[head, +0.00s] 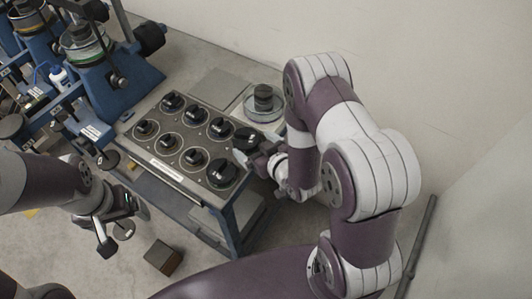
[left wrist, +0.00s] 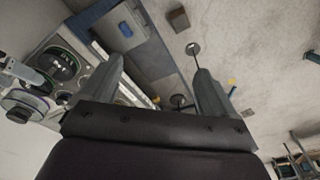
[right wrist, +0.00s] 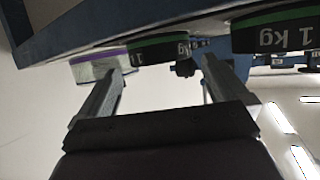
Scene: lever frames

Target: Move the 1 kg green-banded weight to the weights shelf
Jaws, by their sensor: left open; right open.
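Several dark round weights stand in circular places on a grey-topped, blue-framed shelf (head: 160,168) in the head view. In the right wrist view, a green-banded weight marked 1 kg (right wrist: 275,33) shows at the upper right. Another green-banded weight (right wrist: 160,50) shows beyond and between my right fingers, partly cut off by the shelf edge. My right gripper (head: 243,151) is open beside the shelf's right end, close to a dark weight (head: 246,136); I cannot tell whether they touch. My left gripper (head: 118,228) is open and empty over the floor, left of the shelf.
Blue lever frames (head: 115,88) with pans stand at the upper left. A brown block (head: 163,257) lies on the floor in front. The wall is close behind my right arm.

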